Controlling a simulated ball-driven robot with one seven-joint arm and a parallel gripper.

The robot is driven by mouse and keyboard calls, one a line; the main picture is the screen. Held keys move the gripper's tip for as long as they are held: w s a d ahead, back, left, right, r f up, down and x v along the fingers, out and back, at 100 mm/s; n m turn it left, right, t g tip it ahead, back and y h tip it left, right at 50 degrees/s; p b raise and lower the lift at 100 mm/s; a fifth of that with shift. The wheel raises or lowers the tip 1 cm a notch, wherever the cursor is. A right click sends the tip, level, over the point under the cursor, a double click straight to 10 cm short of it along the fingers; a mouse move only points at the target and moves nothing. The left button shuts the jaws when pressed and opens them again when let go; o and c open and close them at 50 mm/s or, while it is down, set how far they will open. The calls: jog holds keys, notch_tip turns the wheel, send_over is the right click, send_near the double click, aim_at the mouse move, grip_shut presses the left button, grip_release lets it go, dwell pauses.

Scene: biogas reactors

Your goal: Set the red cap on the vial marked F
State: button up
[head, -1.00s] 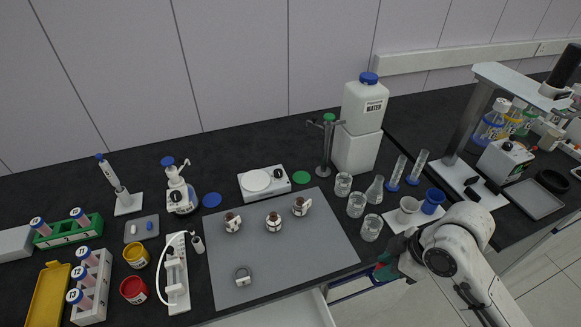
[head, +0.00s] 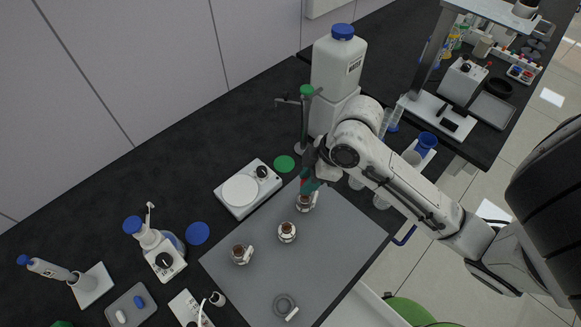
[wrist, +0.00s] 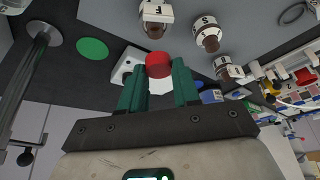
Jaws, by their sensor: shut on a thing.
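My gripper (head: 309,184) has green fingers and is shut on the red cap (wrist: 158,65), which shows between the fingertips in the wrist view. The vial marked F (wrist: 156,11) is just beyond the cap, upside down in the picture and cut by the top edge. It seems to be the vial (head: 306,203) just below my gripper in the head view. The cap and this vial look apart; the exact gap cannot be told. A vial marked S (wrist: 207,34) stands beside it, and a third vial (wrist: 228,68) stands farther along; its letter is unreadable.
The vials stand on a grey mat (head: 340,262) with a grey ring-shaped item (head: 285,305). A white stirrer plate (head: 240,190), a green disc (head: 284,164) and a metal stand (head: 305,120) are close to my gripper. A white water container (head: 337,65) stands behind.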

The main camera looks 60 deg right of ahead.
aim_at(306, 196)
jog(key=shift+f, duration=2.05)
jog(key=shift+f, duration=0.7)
dwell(0.8)
jog(key=o, duration=1.5)
jog(key=shift+r, duration=3.5)
